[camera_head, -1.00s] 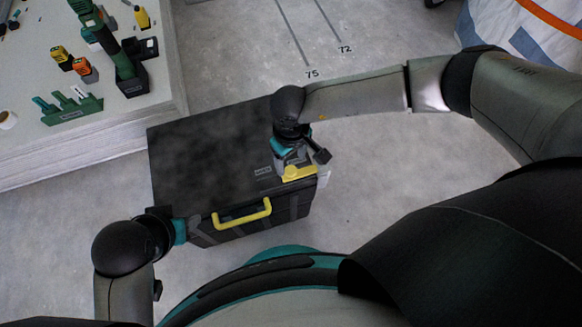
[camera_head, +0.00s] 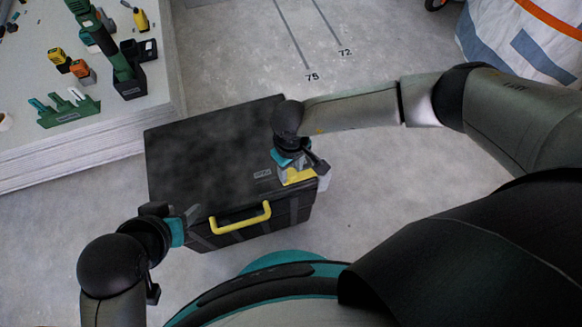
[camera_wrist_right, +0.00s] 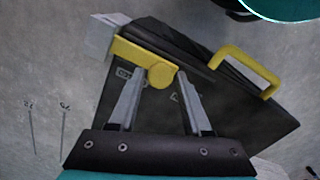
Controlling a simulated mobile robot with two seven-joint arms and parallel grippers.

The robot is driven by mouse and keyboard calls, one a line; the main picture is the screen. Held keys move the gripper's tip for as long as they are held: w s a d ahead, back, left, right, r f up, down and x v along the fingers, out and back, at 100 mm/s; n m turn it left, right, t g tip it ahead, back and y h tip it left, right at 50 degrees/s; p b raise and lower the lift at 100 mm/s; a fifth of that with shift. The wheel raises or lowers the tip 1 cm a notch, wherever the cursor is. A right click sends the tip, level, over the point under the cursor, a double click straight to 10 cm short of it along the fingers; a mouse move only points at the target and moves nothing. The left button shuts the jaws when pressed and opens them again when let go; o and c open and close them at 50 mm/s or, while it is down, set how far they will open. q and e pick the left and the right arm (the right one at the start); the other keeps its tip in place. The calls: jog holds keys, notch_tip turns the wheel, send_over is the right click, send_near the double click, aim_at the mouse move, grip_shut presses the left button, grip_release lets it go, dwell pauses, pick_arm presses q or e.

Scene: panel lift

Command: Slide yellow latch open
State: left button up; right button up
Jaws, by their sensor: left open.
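A black case (camera_head: 205,160) with a yellow handle (camera_head: 242,219) on its front stands on the floor. The yellow latch (camera_head: 300,176) is at the case's front right corner; the right wrist view shows it as a bar with a round knob (camera_wrist_right: 160,75). My right gripper (camera_head: 293,170) is over the latch, its fingers on either side of the knob with little gap; firm contact is not clear. My left gripper (camera_head: 178,213) is open and empty by the case's front left corner, left of the handle.
A pale raised platform (camera_head: 85,150) at the upper left holds a green drill (camera_head: 118,60), a green rack (camera_head: 66,108) and small tools. A white bag (camera_head: 520,45) stands at the upper right. The floor right of the case is clear.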

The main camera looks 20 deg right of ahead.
grip_shut()
dwell(1.0)
